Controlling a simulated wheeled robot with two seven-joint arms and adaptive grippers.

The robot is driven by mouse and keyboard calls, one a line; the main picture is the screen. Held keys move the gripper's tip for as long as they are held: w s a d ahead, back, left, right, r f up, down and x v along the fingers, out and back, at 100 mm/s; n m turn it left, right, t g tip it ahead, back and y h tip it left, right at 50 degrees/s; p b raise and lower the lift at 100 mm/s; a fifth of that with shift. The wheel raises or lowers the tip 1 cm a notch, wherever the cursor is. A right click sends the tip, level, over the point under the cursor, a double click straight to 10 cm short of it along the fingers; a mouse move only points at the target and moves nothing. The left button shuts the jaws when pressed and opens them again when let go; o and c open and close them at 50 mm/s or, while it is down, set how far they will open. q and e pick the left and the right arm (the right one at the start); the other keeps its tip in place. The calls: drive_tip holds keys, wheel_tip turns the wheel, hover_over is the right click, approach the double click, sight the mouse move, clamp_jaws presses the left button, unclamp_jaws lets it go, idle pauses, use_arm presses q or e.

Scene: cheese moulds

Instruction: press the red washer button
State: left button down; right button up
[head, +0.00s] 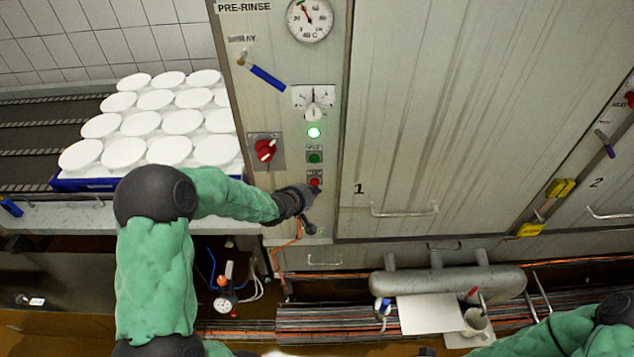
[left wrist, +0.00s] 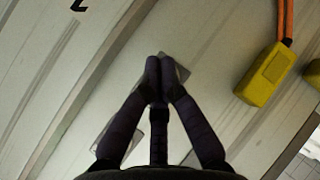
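The red button (head: 315,181) is on the grey panel of the washer, below a green button (head: 314,157) and a lit green lamp (head: 313,132). My left gripper (head: 312,192) is at the lower edge of the red button in the head view. I cannot tell whether it touches. In the left wrist view the left gripper's fingers (left wrist: 158,72) are together, with nothing seen between them. Their tips are over a small metal plate (left wrist: 178,70), and no red shows there.
A red rotary switch (head: 265,149) and a blue-handled lever (head: 266,76) are on the same panel. A blue crate (head: 80,185) of white moulds stands on the conveyor at left. Large door 1 (head: 440,110) is to the right. A yellow box (left wrist: 265,72) shows in the left wrist view.

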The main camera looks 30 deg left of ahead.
use_arm(q)
drive_tip(key=shift+w+a, duration=0.25)
drive_tip(key=shift+a, duration=0.05)
drive_tip(key=shift+w+a+p, duration=0.25)
drive_tip(key=shift+w+p, duration=0.15)
idle(1.3)
drive_tip(key=shift+s, duration=0.1)
drive_tip(key=shift+s+d, duration=0.5)
drive_tip(key=shift+s, duration=0.15)
drive_tip(key=s+d, duration=0.1)
drive_tip(key=s, duration=0.2)
drive_tip(key=s+d, duration=0.1)
drive_tip(key=shift+s+d, duration=0.15)
drive_tip(key=shift+d, duration=0.15)
